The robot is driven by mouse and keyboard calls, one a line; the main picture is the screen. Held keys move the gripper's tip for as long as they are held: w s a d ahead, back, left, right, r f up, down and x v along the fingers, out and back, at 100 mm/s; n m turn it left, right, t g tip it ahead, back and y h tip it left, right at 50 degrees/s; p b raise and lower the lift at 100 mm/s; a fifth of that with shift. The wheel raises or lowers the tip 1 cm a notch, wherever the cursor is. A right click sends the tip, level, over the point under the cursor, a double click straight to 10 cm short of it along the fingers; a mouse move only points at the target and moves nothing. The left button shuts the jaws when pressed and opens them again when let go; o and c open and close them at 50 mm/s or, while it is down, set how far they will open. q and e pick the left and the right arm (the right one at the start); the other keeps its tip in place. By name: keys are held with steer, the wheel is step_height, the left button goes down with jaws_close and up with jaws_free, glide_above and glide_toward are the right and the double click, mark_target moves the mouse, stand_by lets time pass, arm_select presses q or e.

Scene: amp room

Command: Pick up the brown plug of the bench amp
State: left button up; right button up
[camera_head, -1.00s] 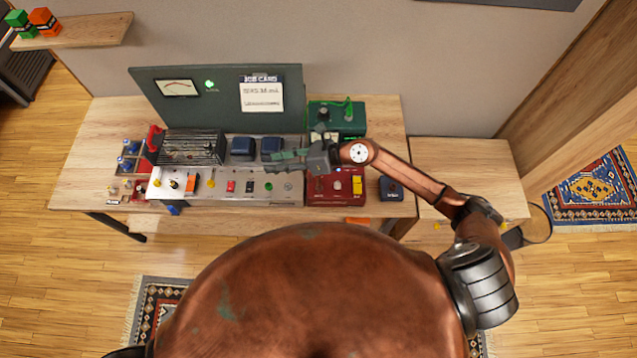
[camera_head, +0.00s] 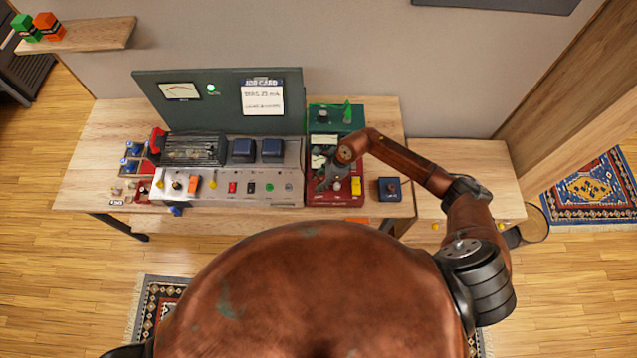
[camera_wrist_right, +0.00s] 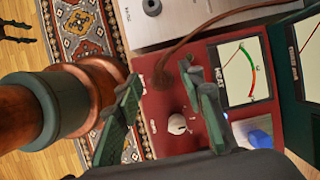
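My right gripper (camera_head: 326,183) is over the red unit (camera_head: 316,198) at the right end of the bench amp (camera_head: 270,199), pointing down. In the right wrist view my right gripper (camera_wrist_right: 162,82) has its two green fingers apart, with the red panel showing between them. A brown cable (camera_wrist_right: 215,22) arcs over to the red panel. Its dark brown plug end (camera_wrist_right: 160,78) appears near the fingertips, partly hard to make out against the panel. I cannot tell if a finger touches it. My left gripper is not in view.
A white knob (camera_wrist_right: 177,124) and a blue button (camera_wrist_right: 260,138) are on the red unit near the fingers. A meter (camera_wrist_right: 243,70) stands beside it. A green box (camera_head: 350,118) is behind, and a blue box (camera_head: 389,190) to the right. The right side table (camera_head: 470,160) is clear.

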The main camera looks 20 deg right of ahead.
steer(key=shift+a+f, duration=0.2)
steer(key=shift+f, duration=0.3)
jaws_close()
